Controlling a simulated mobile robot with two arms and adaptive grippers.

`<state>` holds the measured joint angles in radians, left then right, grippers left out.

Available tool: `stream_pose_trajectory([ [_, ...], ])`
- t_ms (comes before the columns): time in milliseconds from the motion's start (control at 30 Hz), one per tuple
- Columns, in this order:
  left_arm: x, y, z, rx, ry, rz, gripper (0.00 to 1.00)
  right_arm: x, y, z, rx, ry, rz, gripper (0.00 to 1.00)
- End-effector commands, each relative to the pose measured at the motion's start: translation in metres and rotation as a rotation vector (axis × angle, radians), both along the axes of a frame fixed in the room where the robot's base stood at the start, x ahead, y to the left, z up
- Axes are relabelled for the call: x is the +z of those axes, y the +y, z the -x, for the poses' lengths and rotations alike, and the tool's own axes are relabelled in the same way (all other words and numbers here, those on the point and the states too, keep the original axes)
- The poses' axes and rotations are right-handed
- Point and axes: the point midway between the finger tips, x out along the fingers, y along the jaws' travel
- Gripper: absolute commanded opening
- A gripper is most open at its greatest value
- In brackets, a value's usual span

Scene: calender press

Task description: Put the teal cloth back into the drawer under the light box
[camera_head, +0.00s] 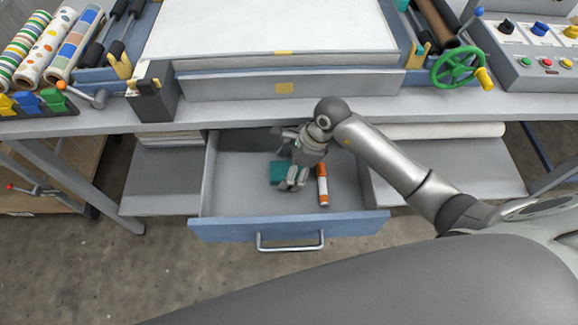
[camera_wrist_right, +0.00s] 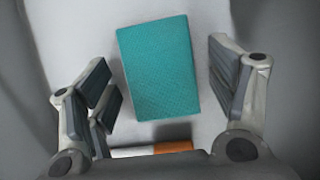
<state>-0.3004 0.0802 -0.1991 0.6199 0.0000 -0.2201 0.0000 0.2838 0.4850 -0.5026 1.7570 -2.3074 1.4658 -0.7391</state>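The teal cloth (camera_head: 277,173) is a folded rectangle lying on the floor of the open drawer (camera_head: 235,200). It shows whole in the right wrist view (camera_wrist_right: 158,67), between and beyond my right fingers, apart from them. My right gripper (camera_head: 291,184) is inside the drawer area, above the drawer floor, and hides part of the cloth in the head view. In the right wrist view (camera_wrist_right: 165,95) its fingers are spread wide with nothing between them. The light box (camera_head: 285,84) stands on the bench above the drawer. My left gripper is not in view.
An orange and white cylinder (camera_head: 322,185) lies in the drawer right of my right gripper. The drawer's blue front has a metal handle (camera_head: 290,242). Shelves flank the drawer, with white rolls or sheets (camera_head: 445,131) on the right one. A green handwheel (camera_head: 458,67) stands on the bench.

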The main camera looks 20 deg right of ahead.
Motion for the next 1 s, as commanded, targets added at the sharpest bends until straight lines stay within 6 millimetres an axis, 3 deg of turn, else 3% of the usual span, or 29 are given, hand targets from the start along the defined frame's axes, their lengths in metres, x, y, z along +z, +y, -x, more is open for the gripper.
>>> stream_pose_trajectory([
  [367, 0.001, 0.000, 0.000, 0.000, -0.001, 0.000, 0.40, 0.001, 0.000, 0.000, 0.000, 0.000, 0.000, 0.79],
  [567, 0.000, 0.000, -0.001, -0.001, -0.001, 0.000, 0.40, 0.019, -0.008, 0.001, 0.000, -0.004, 0.003, 0.79],
  [700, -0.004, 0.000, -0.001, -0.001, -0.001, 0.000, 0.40, 0.049, -0.020, 0.004, 0.002, -0.008, 0.004, 0.79],
  [1000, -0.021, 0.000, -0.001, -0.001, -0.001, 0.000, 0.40, 0.045, -0.072, 0.020, -0.003, 0.001, 0.006, 0.79],
])
